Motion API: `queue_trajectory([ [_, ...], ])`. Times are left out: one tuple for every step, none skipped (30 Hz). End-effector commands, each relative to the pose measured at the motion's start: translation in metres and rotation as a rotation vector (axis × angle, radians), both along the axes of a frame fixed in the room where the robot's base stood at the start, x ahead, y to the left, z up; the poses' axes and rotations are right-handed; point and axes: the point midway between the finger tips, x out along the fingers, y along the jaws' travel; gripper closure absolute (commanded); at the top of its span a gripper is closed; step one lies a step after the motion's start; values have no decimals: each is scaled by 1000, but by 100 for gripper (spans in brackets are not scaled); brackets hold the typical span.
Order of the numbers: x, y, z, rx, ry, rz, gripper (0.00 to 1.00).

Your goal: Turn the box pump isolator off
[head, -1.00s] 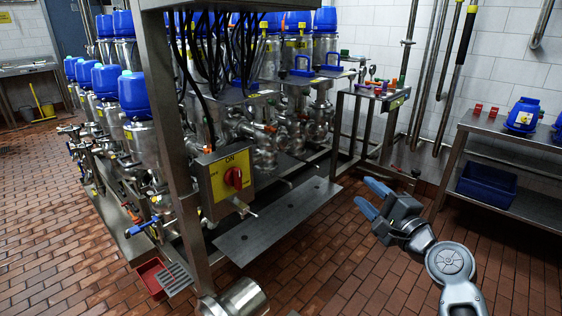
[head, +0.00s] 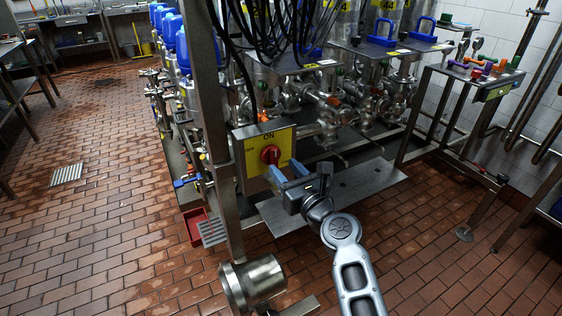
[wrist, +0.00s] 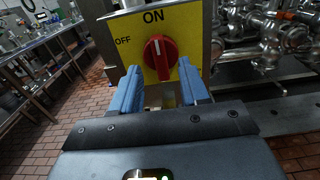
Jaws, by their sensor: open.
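The box pump isolator is a steel box with a yellow plate (head: 250,148) and a red rotary knob (head: 270,154), mounted by a steel post. The wrist view shows the plate (wrist: 190,24) marked ON at the top and OFF at the left. The red knob (wrist: 160,58) stands about upright, its white mark towards ON. My gripper (head: 287,174) is open just in front of the knob, at its lower right in the head view. In the wrist view its blue fingers (wrist: 167,92) are on both sides, below the knob, apart from it as far as I can tell.
A steel post (head: 212,120) stands left of the box. A steel plate (head: 340,188) lies low behind my gripper. Pipes and valves (head: 335,105) crowd behind the box. A red bin (head: 194,226) and steel cylinder (head: 252,283) are low at left. Tiled floor (head: 110,235) is open further left.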

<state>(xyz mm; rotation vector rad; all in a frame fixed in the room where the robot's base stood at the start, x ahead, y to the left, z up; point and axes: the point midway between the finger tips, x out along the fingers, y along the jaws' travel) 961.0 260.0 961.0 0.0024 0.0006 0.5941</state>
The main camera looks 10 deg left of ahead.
Motion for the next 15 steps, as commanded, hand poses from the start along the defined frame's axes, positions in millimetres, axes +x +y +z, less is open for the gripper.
queue_trajectory([
  [8, 5, -1, 1, 0, 0, 55],
  [11, 7, 0, 2, -1, 0, 55],
  [15, 10, 0, 1, 0, 0, 55],
  [19, 12, -1, 1, 0, 0, 55],
  [21, 14, -1, 1, -1, 0, 55],
  [24, 16, -1, 1, -1, 0, 55],
  [27, 17, -1, 0, 0, 0, 55],
  [28, 19, -1, 0, 0, 0, 55],
  [30, 20, 0, -1, -1, 0, 55],
  [31, 21, 0, -1, -1, 0, 55],
  [32, 21, 0, -2, -1, 0, 55],
  [33, 22, 0, -2, 0, 0, 55],
  [33, 22, 0, -2, 0, 0, 55],
  [33, 22, 0, -2, 0, 0, 55],
  [34, 22, 0, -2, 0, 0, 55],
])
